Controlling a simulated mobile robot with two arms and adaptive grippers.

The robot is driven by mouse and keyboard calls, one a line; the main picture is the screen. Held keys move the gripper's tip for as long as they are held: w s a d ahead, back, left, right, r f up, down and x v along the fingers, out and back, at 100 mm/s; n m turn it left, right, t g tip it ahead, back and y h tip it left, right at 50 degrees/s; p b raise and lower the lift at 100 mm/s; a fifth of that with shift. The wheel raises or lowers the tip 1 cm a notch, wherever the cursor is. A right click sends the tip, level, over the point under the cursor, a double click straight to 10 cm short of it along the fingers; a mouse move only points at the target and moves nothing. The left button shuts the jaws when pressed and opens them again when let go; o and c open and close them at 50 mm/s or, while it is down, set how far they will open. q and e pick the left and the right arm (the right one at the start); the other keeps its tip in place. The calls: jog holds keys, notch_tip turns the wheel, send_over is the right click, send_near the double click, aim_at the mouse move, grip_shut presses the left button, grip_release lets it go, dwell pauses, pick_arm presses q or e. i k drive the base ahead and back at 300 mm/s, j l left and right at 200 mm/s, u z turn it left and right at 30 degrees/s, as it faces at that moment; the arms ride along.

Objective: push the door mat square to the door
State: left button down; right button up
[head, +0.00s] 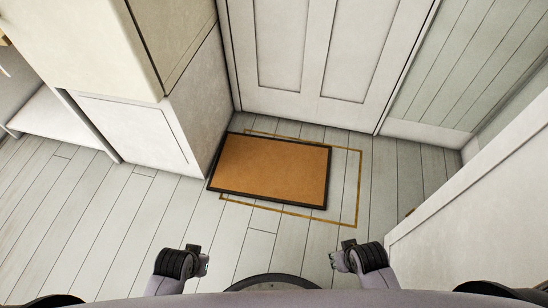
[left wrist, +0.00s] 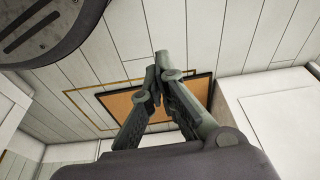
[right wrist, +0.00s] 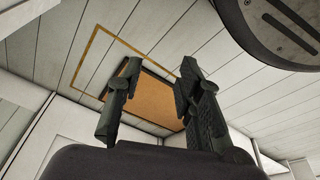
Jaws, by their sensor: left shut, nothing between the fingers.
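The brown door mat (head: 270,168) with a dark border lies on the plank floor before the white panelled door (head: 318,55). A thin yellow-brown outline (head: 359,185) is marked on the floor. The mat covers its left part, is turned slightly against it and sticks out past its left end. A strip of outline is bare at the right. My left gripper (head: 203,265) is shut and empty, near the picture's bottom, apart from the mat. My right gripper (head: 338,258) is open and empty, also apart from it. The mat shows behind the fingers in the left wrist view (left wrist: 120,103) and right wrist view (right wrist: 155,100).
A white cabinet (head: 195,120) stands close to the mat's left end. A white panel or wall (head: 480,195) bounds the right side. Open floor lies between the mat and my grippers, and to the right of the outline.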

aim_at(265, 169)
jog(key=i+j+z, duration=0.65)
jog(key=i+j, duration=0.2)
jog(key=j, duration=0.15)
